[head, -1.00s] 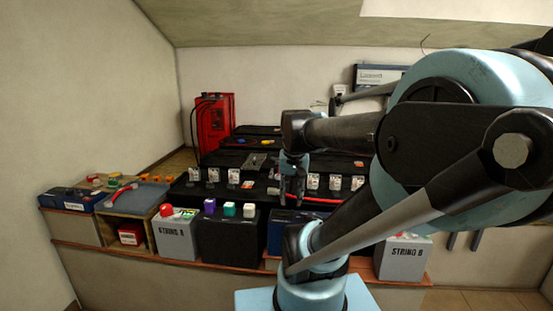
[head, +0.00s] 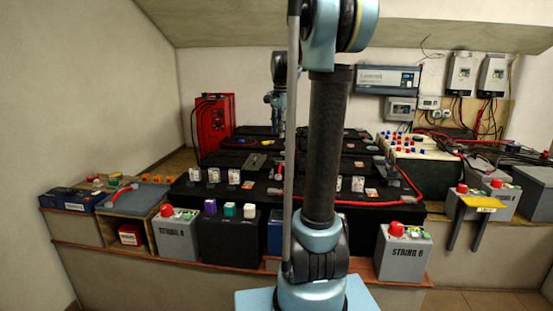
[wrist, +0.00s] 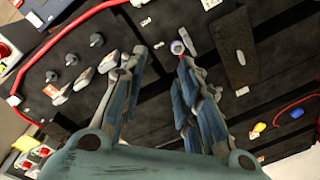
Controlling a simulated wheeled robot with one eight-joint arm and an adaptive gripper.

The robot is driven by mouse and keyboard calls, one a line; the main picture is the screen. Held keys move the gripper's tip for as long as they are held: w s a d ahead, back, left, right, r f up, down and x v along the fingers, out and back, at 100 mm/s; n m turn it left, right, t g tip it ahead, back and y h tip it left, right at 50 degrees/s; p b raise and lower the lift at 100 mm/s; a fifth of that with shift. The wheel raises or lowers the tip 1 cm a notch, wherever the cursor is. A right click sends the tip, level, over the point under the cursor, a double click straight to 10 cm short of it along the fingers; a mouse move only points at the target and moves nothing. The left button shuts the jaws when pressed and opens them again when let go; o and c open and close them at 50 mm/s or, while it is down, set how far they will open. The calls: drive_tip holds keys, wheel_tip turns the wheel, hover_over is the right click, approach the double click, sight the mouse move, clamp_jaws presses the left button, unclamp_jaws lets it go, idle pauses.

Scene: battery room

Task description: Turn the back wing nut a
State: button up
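My gripper (wrist: 161,60) is open in the wrist view, with its two jointed fingers apart and nothing seen between them. A small round post with a pale top (wrist: 178,47) stands on a black battery (wrist: 150,95), just ahead of the right fingertip. Several grey wing-shaped pieces (wrist: 85,78) lie in a row left of the left finger, beside black round knobs (wrist: 72,59). I cannot tell which piece is the back wing nut a. In the head view my gripper (head: 275,100) hangs over the far black batteries; my arm hides part of the bank.
A red cable (head: 385,203) runs along the bank's front right. A red charger (head: 214,122) stands at the back left.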

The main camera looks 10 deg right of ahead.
drive_tip(key=w+d+m, duration=0.2)
drive_tip(key=w+m, duration=0.3)
drive_tip(key=w, duration=1.1)
drive_tip(key=m+g, duration=0.1)
drive_tip(key=m, duration=0.3)
hover_over(278, 161)
wheel_tip(278, 161, down, 4)
drive_tip(key=f, duration=1.1)
drive_tip(key=w+f, duration=0.1)
drive_tip(key=f, duration=0.5)
drive_tip(key=shift+a, duration=0.25)
clamp_jaws()
